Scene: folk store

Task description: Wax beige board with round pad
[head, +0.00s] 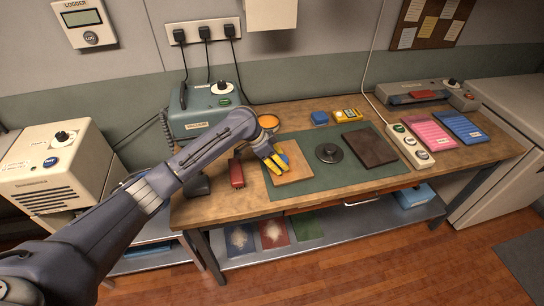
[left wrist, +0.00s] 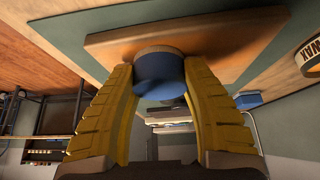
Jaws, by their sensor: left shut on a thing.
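The beige board (head: 297,176) lies flat on the left part of the green mat (head: 327,185). My left gripper (head: 275,163), with yellow fingers, is over the board and shut on the blue round pad (head: 284,159). In the left wrist view the pad (left wrist: 158,72) sits between both fingers, its flat face against or very close to the board (left wrist: 215,42); I cannot tell if they touch. A round tin with orange content (head: 268,121) stands behind the board; its side reads WAX in the left wrist view (left wrist: 309,60). My right gripper is not in view.
A dark round weight-like object (head: 329,153) and a dark brown board (head: 370,147) lie on the mat to the right. A red object (head: 237,173) lies left. A power strip (head: 408,145) is at right.

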